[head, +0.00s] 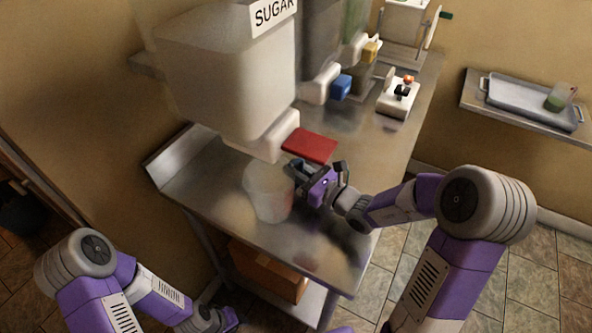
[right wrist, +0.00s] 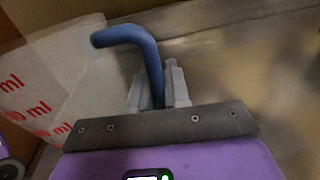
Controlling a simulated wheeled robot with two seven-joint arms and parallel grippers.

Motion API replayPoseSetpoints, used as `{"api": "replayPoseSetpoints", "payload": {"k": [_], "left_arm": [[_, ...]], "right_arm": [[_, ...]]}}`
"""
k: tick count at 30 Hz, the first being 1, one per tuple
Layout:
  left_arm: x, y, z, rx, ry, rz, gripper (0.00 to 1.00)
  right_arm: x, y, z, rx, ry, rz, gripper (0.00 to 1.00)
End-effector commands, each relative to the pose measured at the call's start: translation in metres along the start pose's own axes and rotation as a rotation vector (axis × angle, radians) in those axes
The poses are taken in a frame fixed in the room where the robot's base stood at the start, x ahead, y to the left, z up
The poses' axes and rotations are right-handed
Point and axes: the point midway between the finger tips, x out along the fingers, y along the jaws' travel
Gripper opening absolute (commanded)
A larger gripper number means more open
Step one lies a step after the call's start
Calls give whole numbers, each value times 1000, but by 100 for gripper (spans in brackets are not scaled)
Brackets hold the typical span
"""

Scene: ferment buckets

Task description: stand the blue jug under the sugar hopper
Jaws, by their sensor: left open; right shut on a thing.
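The blue jug (head: 268,192) has a clear, whitish body and stands upright on the steel counter, below the sugar hopper (head: 228,85) and its spout, near the counter's front. In the right wrist view the jug's wall (right wrist: 50,80) shows red ml marks at left. Its blue handle (right wrist: 140,45) runs down between the fingers. My right gripper (head: 308,174) is shut on this handle, on the jug's right side; it also shows in the right wrist view (right wrist: 158,88). My left gripper (head: 218,318) is low at the bottom edge, away from the jug, open and partly cut off.
A red paddle (head: 310,147) juts from the sugar spout, just above my right gripper. Other hoppers with blue (head: 341,87) and yellow levers stand behind. A white device (head: 398,97) sits farther back.

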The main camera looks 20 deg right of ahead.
Motion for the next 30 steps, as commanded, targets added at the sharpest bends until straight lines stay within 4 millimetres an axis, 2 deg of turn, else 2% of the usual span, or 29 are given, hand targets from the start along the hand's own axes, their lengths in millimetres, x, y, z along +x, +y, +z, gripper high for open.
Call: {"api": "replayPoseSetpoints", "payload": {"k": [3, 4, 8, 20, 23, 30], "left_arm": [[4, -2, 0, 0, 0, 0, 43], [3, -1, 0, 0, 0, 0, 43], [3, -1, 0, 0, 0, 0, 43], [-2, 1, 0, 0, 0, 0, 43], [-5, 2, 0, 0, 0, 0, 43], [-15, 6, 1, 0, 0, 0, 43]], "right_arm": [[0, 0, -5, 0, -1, 0, 0], [0, 0, -4, 0, 0, 0, 22], [0, 0, -3, 0, 0, 0, 42], [-1, 0, 2, 0, 1, 0, 43], [-17, -1, 1, 1, 3, -3, 43], [-71, -1, 2, 2, 3, -6, 43]]}}
